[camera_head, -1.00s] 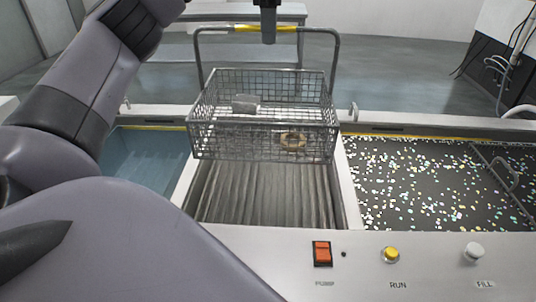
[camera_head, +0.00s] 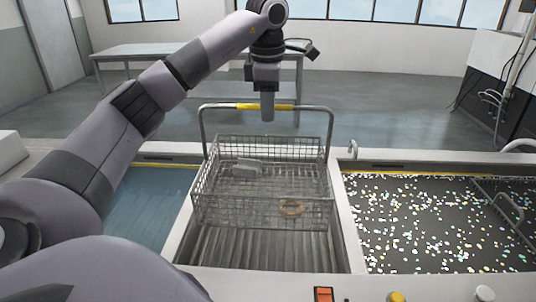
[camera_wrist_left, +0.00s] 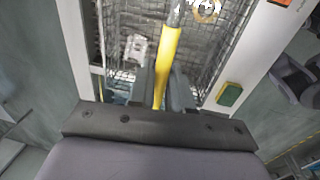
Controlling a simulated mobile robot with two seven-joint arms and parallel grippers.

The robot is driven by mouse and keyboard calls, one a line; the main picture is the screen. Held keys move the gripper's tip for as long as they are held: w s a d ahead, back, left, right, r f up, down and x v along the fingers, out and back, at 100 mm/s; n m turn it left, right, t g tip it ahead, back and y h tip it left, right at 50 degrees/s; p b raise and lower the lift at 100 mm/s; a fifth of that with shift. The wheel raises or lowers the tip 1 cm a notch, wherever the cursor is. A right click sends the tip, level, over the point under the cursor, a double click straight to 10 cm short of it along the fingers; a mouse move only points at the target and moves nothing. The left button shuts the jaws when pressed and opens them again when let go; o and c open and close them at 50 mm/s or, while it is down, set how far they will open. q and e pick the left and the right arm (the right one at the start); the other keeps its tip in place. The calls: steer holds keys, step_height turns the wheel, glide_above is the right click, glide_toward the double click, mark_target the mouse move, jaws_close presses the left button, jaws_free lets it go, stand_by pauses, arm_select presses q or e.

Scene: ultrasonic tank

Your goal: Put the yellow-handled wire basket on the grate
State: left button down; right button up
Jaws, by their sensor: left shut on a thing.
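The wire basket (camera_head: 262,180) hangs upright from its tall handle, whose yellow grip (camera_head: 264,106) is at the top. My left gripper (camera_head: 267,108) is shut on the yellow grip, which also shows between its fingers in the left wrist view (camera_wrist_left: 167,68). A grey metal block (camera_head: 247,166) and a tan ring (camera_head: 291,207) lie in the basket. The grate (camera_head: 260,247) is the ribbed floor of the middle bay. The basket is over this bay; I cannot tell whether it touches the grate. My right gripper is not in view.
A tank of blue liquid (camera_head: 150,205) lies left of the bay. A dark tank strewn with pale specks (camera_head: 420,225) lies right, with a metal handle (camera_head: 510,207) in it. Pale rims separate them. A control panel with an orange switch (camera_head: 323,294) runs along the front.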

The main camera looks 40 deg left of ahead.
arm_select(q)
step_height(320, 180, down, 12)
steer(key=shift+r+p, duration=0.15)
steer(key=shift+p, duration=0.15)
steer(key=c, duration=1.1)
jaws_free()
steer(key=shift+o, duration=0.2)
step_height(320, 180, up, 12)
steer(key=s, duration=0.1)
steer(key=shift+d, duration=0.45)
steer(key=shift+s, duration=0.15)
